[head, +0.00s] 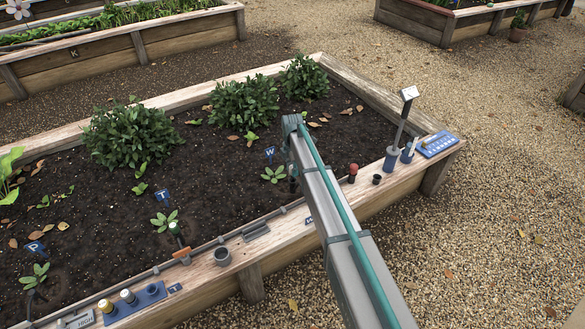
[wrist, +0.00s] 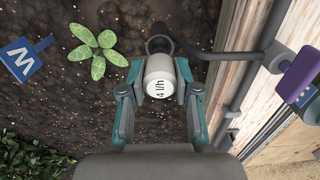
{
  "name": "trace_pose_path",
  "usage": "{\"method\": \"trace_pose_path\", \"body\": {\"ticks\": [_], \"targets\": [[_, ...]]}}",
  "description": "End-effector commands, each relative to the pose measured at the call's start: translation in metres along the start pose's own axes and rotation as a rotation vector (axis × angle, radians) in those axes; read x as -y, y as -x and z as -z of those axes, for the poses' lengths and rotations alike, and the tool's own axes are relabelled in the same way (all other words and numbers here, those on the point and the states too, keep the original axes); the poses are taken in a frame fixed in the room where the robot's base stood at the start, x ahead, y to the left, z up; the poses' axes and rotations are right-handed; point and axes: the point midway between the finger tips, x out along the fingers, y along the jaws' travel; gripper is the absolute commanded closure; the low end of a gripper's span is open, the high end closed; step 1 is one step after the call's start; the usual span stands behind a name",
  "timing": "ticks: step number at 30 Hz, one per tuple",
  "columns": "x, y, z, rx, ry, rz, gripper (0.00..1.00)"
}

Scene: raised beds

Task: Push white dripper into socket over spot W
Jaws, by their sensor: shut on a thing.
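The white dripper (wrist: 159,74), marked "4 l/h", is between the teal fingers of my gripper (wrist: 160,90) in the wrist view. My gripper is shut on it. A dark round socket (wrist: 158,43) on a bent grey tube shows just beyond the dripper. The two look touching or almost so; I cannot tell whether the dripper is seated. The blue W sign (wrist: 20,58) and a small green seedling (wrist: 97,48) are to the left on the soil. In the head view the W sign (head: 270,154) stands left of my arm, which hides the dripper and most of my gripper.
The bed's wooden rim (wrist: 232,75) runs along the right, with a purple part (wrist: 299,72) on a grey pipe near it. In the head view, a red-topped item (head: 352,171), black cup (head: 376,179) and blue tray (head: 436,145) stand on the rim.

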Motion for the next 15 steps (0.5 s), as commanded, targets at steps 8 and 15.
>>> {"method": "trace_pose_path", "body": {"ticks": [8, 15], "targets": [[0.0, -0.007, 0.0, 0.0, 0.0, 0.0, 0.92], [0.0, -0.012, 0.0, 0.0, 0.0, 0.0, 0.92]]}}
